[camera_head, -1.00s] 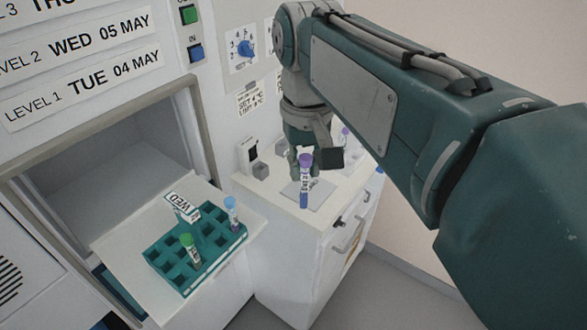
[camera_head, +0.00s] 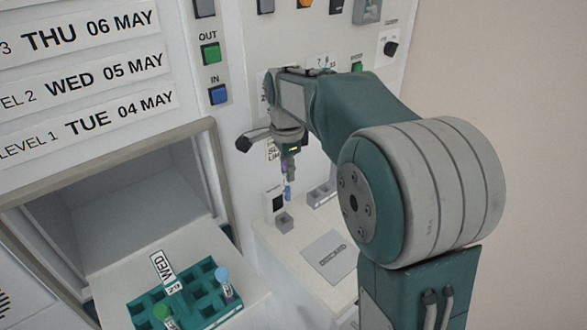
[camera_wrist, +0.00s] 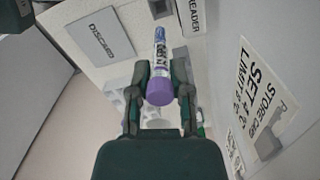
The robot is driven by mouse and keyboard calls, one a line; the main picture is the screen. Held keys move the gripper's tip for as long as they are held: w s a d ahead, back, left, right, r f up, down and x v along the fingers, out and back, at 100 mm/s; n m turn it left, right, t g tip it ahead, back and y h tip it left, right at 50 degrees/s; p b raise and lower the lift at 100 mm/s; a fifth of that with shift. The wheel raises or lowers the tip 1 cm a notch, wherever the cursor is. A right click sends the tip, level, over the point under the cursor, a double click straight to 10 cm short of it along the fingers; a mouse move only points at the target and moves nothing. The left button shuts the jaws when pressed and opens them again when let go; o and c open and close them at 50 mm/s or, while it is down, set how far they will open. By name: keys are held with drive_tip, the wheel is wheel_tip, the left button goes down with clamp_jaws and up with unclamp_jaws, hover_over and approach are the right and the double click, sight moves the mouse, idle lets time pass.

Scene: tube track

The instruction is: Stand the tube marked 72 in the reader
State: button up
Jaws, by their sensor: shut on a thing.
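My gripper (camera_head: 288,168) is shut on a purple-capped tube (camera_head: 288,191). In the wrist view my gripper (camera_wrist: 161,82) has its fingers on either side of the purple cap (camera_wrist: 160,93), and the clear, labelled tube body points away. I cannot read its number. The reader is a small grey block (camera_head: 284,222) beside a white unit with a black screen (camera_head: 278,203). The held tube is above and close to the block in the head view. In the wrist view the block (camera_wrist: 160,8) is beyond the tube's far end, next to a READER label (camera_wrist: 192,16). I cannot tell whether they touch.
A grey DISCARD pad (camera_head: 330,258) lies on the white counter, right of the reader. A grey holder (camera_head: 321,193) stands behind it. At lower left, a teal rack (camera_head: 206,307) holds a green-capped tube (camera_head: 163,314) and a blue-capped tube (camera_head: 224,280). The panel wall rises close behind.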

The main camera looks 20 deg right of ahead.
sight(287, 200)
drive_tip(key=shift+a+f, duration=0.15)
drive_tip(key=shift+f, duration=1.05)
drive_tip(key=shift+a+f, duration=0.1)
drive_tip(key=shift+f, duration=1.05)
drive_tip(key=shift+a+f, duration=0.1)
drive_tip(key=shift+a, duration=0.45)
drive_tip(key=shift+d, duration=0.6)
drive_tip(key=shift+a, duration=0.15)
drive_tip(key=shift+a+f, duration=0.1)
drive_tip(key=shift+a, duration=0.3)
drive_tip(key=shift+d+f, duration=0.2)
